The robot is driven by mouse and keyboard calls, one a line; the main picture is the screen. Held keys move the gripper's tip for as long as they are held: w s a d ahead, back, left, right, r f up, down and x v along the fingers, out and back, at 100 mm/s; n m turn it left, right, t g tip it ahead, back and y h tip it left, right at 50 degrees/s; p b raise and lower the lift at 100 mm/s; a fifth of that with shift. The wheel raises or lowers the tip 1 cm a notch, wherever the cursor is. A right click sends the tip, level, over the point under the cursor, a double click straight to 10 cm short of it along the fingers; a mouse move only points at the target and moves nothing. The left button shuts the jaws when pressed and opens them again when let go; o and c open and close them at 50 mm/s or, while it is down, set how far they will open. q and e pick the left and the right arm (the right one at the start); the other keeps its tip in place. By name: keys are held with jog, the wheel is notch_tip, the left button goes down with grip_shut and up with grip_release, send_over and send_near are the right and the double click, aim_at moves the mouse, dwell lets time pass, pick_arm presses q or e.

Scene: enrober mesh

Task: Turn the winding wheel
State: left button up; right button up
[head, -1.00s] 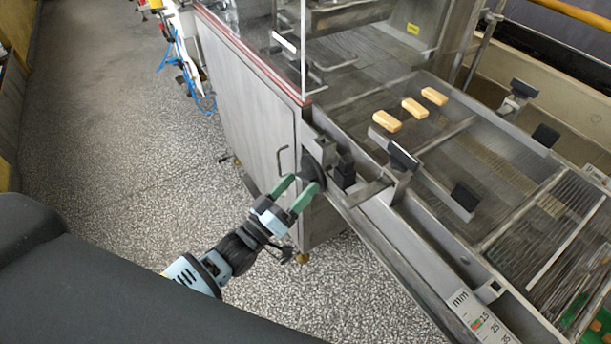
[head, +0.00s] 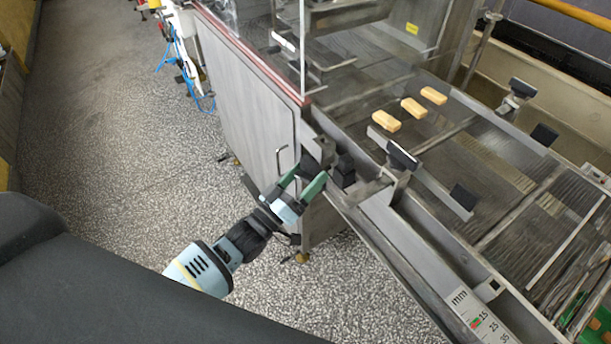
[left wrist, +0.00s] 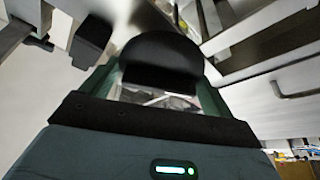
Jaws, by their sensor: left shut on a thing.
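The winding wheel (head: 308,167) is a small black disc on the side of the steel machine, beside the conveyor's near end. My left gripper (head: 303,179), with green fingers, is shut on the wheel, one finger on either side. In the left wrist view the wheel (left wrist: 160,52) is a dark rounded shape between the fingers and fills the upper middle. In the head view the fingers hide part of the wheel. My right gripper is not in view.
The machine's cabinet door (head: 245,105) with a handle is to the left. Several yellow bars (head: 413,107) lie on the mesh belt. A millimetre scale (head: 478,318) is on the near rail. Speckled floor is open at left.

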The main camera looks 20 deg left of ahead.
pick_arm(q)
jog(key=shift+f+m+h+b, duration=0.25)
jog(key=shift+m+h+b, duration=0.15)
jog(key=shift+m, duration=0.5)
jog(key=shift+r+m+g+h, duration=0.15)
jog(key=shift+m+g+h, duration=0.25)
jog(key=shift+m, duration=0.7)
jog(key=shift+r+h, duration=0.1)
jog(key=shift+h, duration=0.2)
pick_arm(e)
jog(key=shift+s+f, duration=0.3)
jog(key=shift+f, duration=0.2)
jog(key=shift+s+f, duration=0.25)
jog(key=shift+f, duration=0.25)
pick_arm(q)
jog(key=o, duration=0.7)
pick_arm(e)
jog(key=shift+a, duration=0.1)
pick_arm(q)
jog(key=b+v, duration=0.1)
jog(key=v, duration=0.7)
jog(key=shift+d, duration=0.1)
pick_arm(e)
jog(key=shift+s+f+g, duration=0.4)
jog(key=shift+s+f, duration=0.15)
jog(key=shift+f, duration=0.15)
